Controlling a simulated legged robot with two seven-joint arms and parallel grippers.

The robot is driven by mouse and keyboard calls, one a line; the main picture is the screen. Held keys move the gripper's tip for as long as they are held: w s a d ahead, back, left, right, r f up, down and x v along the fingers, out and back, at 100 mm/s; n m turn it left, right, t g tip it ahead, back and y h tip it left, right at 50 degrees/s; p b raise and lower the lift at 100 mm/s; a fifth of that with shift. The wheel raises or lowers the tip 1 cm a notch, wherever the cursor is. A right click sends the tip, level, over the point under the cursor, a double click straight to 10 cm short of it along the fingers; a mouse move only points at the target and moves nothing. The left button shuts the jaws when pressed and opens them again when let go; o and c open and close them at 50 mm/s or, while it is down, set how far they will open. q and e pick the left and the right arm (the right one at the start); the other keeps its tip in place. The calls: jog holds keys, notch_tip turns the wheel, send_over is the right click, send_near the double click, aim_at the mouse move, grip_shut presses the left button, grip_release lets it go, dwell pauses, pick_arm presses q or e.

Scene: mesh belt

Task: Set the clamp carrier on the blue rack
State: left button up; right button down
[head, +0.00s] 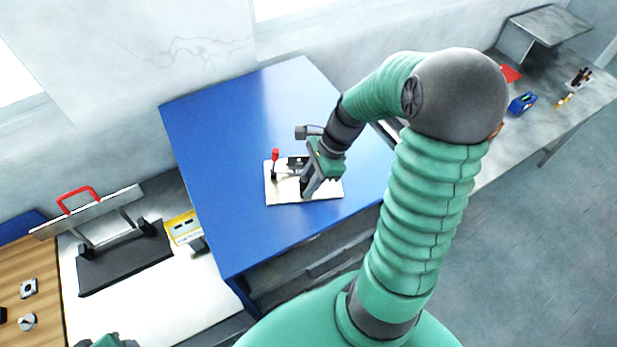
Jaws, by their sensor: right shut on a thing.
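The clamp carrier (281,192) is a pale flat plate with a red-tipped clamp (275,158) and dark metal parts on it. It is at the blue rack's (217,137) top, over the middle of the blue surface. I cannot tell whether it rests on the surface or hangs just above it. My right gripper (308,190) reaches down to the plate and is shut on the clamp carrier; the fingers hide part of it. Of my left arm only a small green piece shows at the bottom left edge, and its gripper is out of view.
Left of the rack is a white table with a black press with a red handle (78,198) and a yellow device (183,228). A wooden board (30,265) lies further left. A grey bench at the right holds a blue tool (522,103). The rack's left part is clear.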

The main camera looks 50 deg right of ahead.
jog(key=shift+w+a+f, duration=0.15)
jog(key=shift+w, duration=0.15)
jog(key=c, duration=1.5)
grip_release()
jog(key=shift+w, duration=0.1)
jog(key=o, duration=0.3)
pick_arm(q)
jog(key=shift+w+a+f, duration=0.1)
jog(key=shift+w+a, duration=0.05)
jog(key=shift+w, duration=0.1)
jog(key=shift+s, duration=0.15)
pick_arm(e)
jog(key=shift+s+d, duration=0.2)
jog(key=shift+d, duration=0.05)
jog(key=shift+d+r+b, duration=0.2)
jog(key=shift+r+b, duration=0.1)
jog(key=shift+r, duration=0.05)
pick_arm(q)
jog(key=b+x, duration=0.2)
jog(key=x, duration=0.1)
jog(key=shift+s+f+b, duration=0.15)
jog(key=shift+s+b, duration=0.15)
jog(key=shift+b, duration=0.1)
pick_arm(e)
jog(key=v, duration=1.1)
jog(key=shift+a+r, duration=0.15)
jog(key=shift+r, duration=0.05)
